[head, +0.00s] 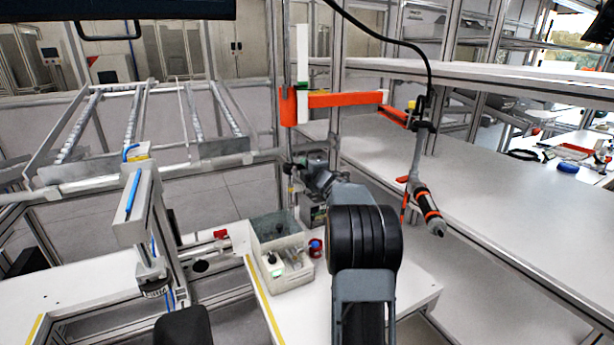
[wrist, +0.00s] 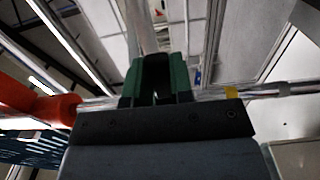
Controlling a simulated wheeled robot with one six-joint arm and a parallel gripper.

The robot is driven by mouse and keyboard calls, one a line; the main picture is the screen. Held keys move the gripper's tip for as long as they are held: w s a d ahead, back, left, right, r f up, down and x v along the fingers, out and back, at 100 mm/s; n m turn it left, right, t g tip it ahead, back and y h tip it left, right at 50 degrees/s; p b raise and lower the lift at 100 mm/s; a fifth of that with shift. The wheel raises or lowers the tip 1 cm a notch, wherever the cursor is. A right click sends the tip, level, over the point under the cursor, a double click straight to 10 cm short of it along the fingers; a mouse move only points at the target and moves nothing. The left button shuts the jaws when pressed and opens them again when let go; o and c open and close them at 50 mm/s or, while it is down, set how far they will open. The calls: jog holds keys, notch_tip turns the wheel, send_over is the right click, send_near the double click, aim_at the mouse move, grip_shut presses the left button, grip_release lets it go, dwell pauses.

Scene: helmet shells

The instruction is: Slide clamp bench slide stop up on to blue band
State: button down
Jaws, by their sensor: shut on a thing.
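My gripper (wrist: 157,66) shows in the wrist view as two dark green fingers, close together. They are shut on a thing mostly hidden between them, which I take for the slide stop. A pale upright bar (wrist: 140,25) runs up beyond the fingertips. In the head view, my dark arm hides most of the gripper near the upright post. A white upright strip with a green piece (head: 302,77) stands above an orange bracket (head: 289,106). I cannot make out the blue band for sure in either view; a blue strip (head: 132,195) is on the grey fixture at left.
An orange arm (head: 345,99) reaches right from the post to a hanging tool (head: 428,210). A grey bin (head: 285,268) and a small red and blue item (head: 316,248) are on the white bench. Long white shelves (head: 500,210) fill the right side.

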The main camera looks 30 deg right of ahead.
jog(key=shift+r, duration=0.75)
jog(key=c, duration=1.3)
grip_release()
jog(key=shift+s, duration=0.15)
jog(key=s, duration=0.4)
jog(key=s+a+b, duration=0.1)
jog(key=s, duration=0.4)
jog(key=s+a+b, duration=0.1)
jog(key=s, duration=0.3)
jog(key=shift+s, duration=0.2)
jog(key=shift+f, duration=0.2)
